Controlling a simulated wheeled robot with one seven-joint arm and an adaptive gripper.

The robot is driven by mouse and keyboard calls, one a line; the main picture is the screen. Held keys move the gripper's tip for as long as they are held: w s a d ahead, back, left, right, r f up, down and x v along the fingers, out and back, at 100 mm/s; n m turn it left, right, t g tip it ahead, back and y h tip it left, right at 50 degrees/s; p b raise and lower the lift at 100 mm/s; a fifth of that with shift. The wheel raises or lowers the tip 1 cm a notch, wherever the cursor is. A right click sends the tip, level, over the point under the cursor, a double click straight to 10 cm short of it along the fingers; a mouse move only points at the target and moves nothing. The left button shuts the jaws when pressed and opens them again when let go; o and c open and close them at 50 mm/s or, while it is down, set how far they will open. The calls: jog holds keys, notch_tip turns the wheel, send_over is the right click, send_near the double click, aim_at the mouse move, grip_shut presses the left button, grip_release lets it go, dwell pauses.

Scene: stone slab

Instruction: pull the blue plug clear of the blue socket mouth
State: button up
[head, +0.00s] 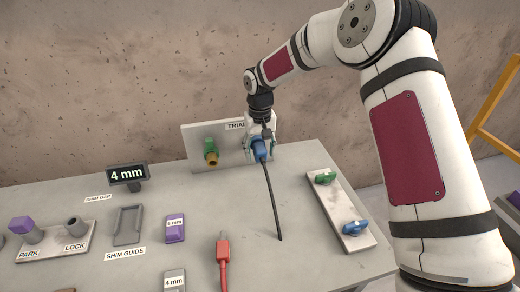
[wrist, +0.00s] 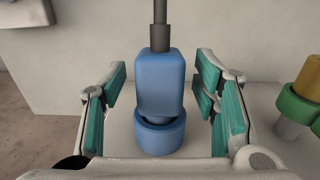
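The blue plug (head: 260,150) is at the upright panel, with a dark cable (head: 271,205) running from it down to the table. In the wrist view the blue plug (wrist: 160,80) lines up with the blue socket (wrist: 160,137), a round collar, and its narrower end meets the socket mouth. How deep it sits is hidden. My gripper (head: 261,142) is at the panel around the plug. In the wrist view my gripper (wrist: 161,95) has its teal-padded fingers on either side of the plug, with a visible gap on both sides.
A green socket with a brass plug (head: 211,152) is left of the blue one on the panel (head: 195,135). A plate with green and blue knobs (head: 340,210) lies at the right. A red connector (head: 223,250), purple shim (head: 174,228) and shim guide (head: 128,226) are nearer the front.

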aim_at(263, 160)
grip_shut()
jog(key=shift+s, duration=0.1)
jog(key=shift+s+d+p, duration=0.2)
jog(key=shift+s+p, duration=0.5)
jog(key=shift+s, duration=0.25)
jog(key=shift+s+d+p, duration=0.2)
jog(key=shift+s+p, duration=0.5)
jog(key=shift+s, duration=0.2)
jog(key=s+r+p, duration=0.2)
jog(key=s+r, duration=0.1)
jog(key=shift+d, duration=0.3)
